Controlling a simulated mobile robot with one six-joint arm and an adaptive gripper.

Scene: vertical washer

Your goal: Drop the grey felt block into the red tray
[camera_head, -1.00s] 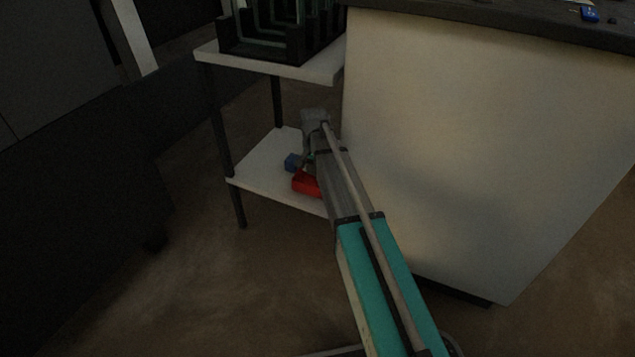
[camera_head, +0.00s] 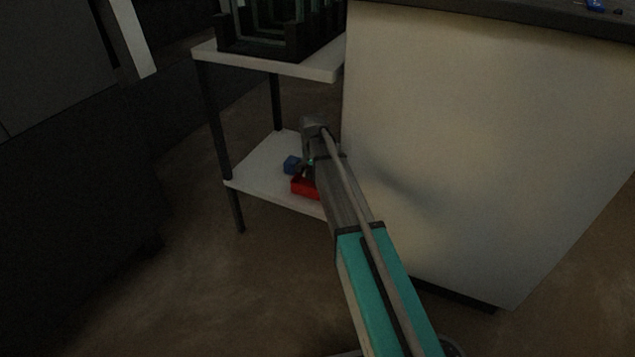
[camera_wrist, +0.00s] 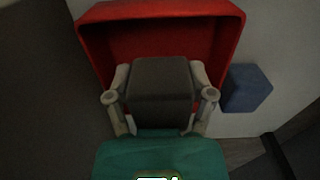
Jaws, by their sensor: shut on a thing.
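The grey felt block (camera_wrist: 160,82) is dark and box-shaped, between the fingers of my gripper (camera_wrist: 160,95) in the wrist view. My gripper is shut on it. The red tray (camera_wrist: 228,38) lies behind the block in that view, its far and side walls showing around it; the block hides part of the tray's floor. I cannot tell how high the block is above that floor. In the head view the red tray (camera_head: 303,188) sits on the lower shelf, partly covered by my arm. The block cannot be made out there.
A blue block (camera_wrist: 245,88) lies right of the tray on the white lower shelf (camera_head: 262,166); it also shows in the head view (camera_head: 291,164). A dark rack (camera_head: 268,45) stands on the upper shelf (camera_head: 315,70). A large pale cabinet side (camera_head: 480,140) stands close at right.

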